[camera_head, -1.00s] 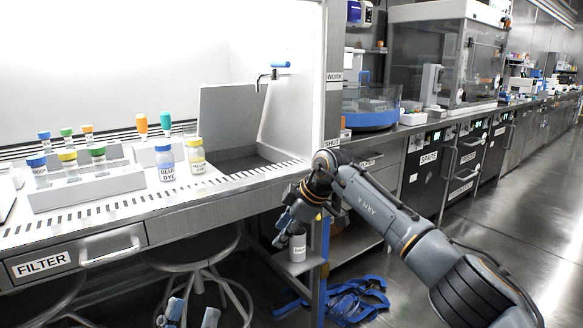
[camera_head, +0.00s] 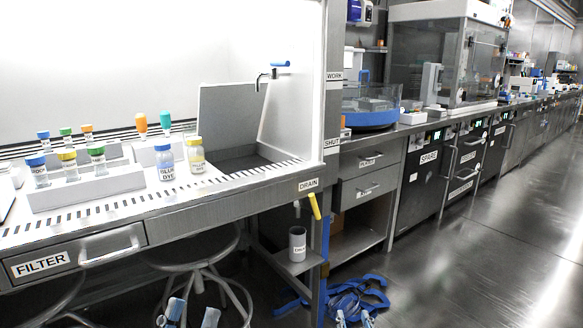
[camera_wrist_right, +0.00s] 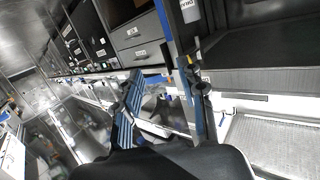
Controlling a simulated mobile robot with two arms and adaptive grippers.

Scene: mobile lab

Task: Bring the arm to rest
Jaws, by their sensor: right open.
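My right gripper (camera_head: 354,319) shows only its fingertips at the bottom edge of the head view, in front of the blue straps on the floor. It is open and empty, and the rest of the right arm is out of that view. In the right wrist view its two dark fingers (camera_wrist_right: 162,108) stand apart with nothing between them. My left gripper (camera_head: 192,314) shows its fingertips at the bottom edge, in front of the stool. They are apart, with nothing seen between them.
A yellow drain handle (camera_head: 314,206) hangs under the bench edge, above a grey cup (camera_head: 297,243) on a small shelf. Blue straps (camera_head: 350,298) lie on the floor. A stool (camera_head: 192,258) stands under the bench. The floor at right is clear.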

